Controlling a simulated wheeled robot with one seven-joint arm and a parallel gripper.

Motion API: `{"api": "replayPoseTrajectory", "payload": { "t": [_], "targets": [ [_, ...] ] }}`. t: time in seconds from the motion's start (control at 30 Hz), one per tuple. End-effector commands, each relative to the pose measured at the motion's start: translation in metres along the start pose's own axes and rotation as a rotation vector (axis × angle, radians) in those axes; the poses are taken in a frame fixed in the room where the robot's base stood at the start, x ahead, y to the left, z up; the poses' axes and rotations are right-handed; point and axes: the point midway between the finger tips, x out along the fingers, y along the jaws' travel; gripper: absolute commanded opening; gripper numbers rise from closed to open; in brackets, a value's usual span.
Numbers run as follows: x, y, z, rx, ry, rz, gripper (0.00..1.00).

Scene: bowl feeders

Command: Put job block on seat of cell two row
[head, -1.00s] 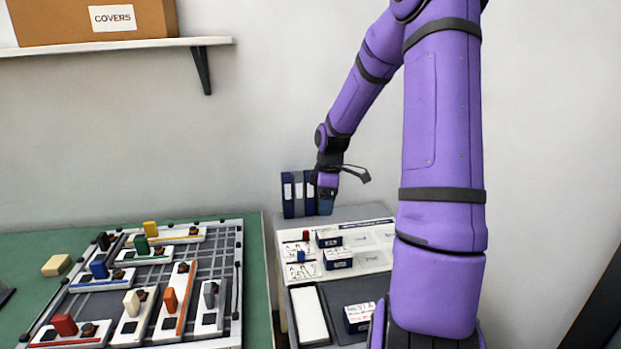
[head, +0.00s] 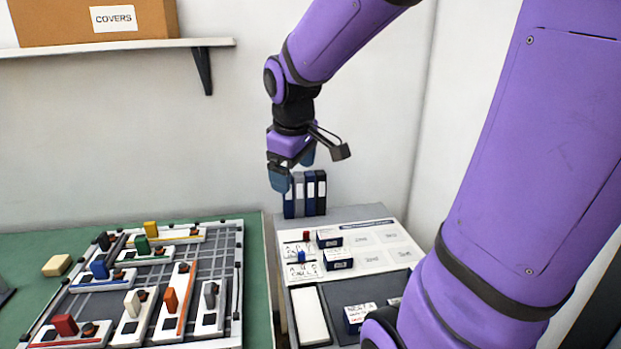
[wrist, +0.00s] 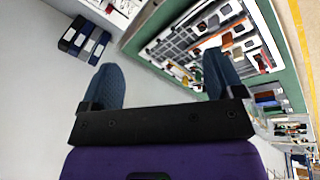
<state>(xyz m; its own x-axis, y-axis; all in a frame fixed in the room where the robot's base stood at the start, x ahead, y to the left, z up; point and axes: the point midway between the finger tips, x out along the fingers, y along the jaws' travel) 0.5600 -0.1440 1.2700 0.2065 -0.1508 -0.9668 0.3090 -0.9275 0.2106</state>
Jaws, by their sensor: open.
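In the head view my gripper (head: 292,172) is open and empty, high in front of the wall above the binders at the back of the right bench. In the wrist view its two fingers stand wide apart with nothing between them. A white and navy labelled block (head: 358,317) lies in the dark tray at the front of that bench. A white board (head: 385,240) behind it has two rows of printed seats. The far row holds a labelled block (head: 329,238) and a red peg (head: 306,236). The near row holds another block (head: 338,259) and a blue peg (head: 301,256). Row labels are unreadable.
Several binders (head: 311,193) stand at the bench's back. A white slab (head: 309,315) lies left of the tray's block. The green table (head: 255,290) at left carries a rack (head: 205,255) of coloured blocks. A shelf (head: 120,45) with a covers box (head: 88,20) hangs above.

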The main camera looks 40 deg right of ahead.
Motion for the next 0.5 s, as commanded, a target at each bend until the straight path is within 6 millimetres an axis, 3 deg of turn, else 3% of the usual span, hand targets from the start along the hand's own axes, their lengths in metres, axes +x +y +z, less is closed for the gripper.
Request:
{"api": "replayPoseTrajectory", "payload": {
  "t": [0.2, 0.5],
  "targets": [
    [-0.036, -0.036, 0.021, 0.108, 0.083, 0.011, 0.87],
    [-0.069, -0.077, 0.059, 0.264, 0.201, -0.035, 0.87]
  ]
}}
